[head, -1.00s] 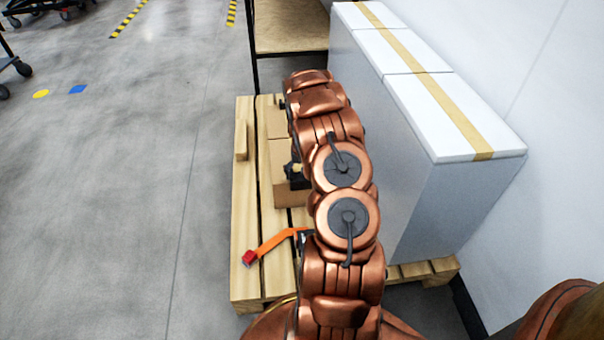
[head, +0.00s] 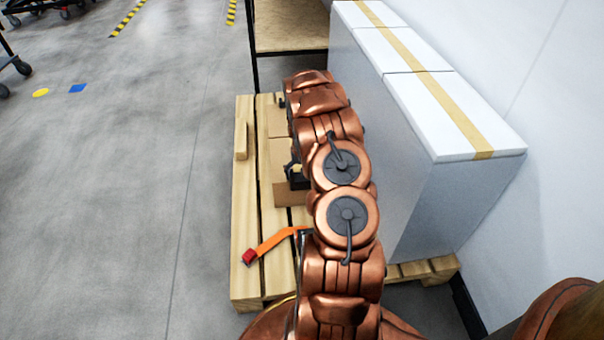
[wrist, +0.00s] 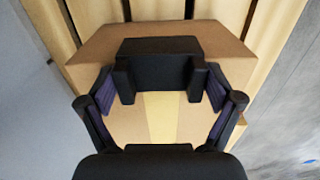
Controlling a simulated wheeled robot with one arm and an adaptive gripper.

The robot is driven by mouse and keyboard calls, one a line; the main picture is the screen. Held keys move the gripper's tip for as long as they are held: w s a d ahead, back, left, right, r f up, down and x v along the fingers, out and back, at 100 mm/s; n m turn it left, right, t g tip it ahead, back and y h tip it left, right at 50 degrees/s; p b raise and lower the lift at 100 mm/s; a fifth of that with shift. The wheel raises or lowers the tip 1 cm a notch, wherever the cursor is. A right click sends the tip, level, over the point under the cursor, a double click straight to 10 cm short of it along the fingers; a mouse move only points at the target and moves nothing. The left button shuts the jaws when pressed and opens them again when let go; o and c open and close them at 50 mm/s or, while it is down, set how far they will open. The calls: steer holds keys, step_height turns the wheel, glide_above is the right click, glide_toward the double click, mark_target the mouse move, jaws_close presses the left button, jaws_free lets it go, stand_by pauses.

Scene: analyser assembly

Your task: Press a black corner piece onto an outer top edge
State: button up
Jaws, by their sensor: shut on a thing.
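A black corner piece (wrist: 158,66) is held between the two fingers of my gripper (wrist: 160,84) in the wrist view. The gripper is shut on it, one finger at each side. Behind the piece in the wrist view is a brown cardboard box (wrist: 225,48) with a paler tape strip. I cannot tell whether the piece touches the box. In the head view my arm hides most of the gripper; a small dark part shows beside the cardboard box (head: 285,195). A tall white block (head: 440,120) with tan tape across its top stands right of my arm.
The cardboard box and the white block stand on a wooden pallet (head: 243,200). An orange strap with a red end (head: 268,244) lies at the pallet's front. A shelf (head: 290,25) stands behind. A wall is close on the right; the floor at left is open.

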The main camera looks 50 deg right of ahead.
steer(key=o, duration=0.7)
steer(key=shift+r, duration=0.15)
steer(key=shift+r+p, duration=1.25)
steer(key=shift+r, duration=2.1)
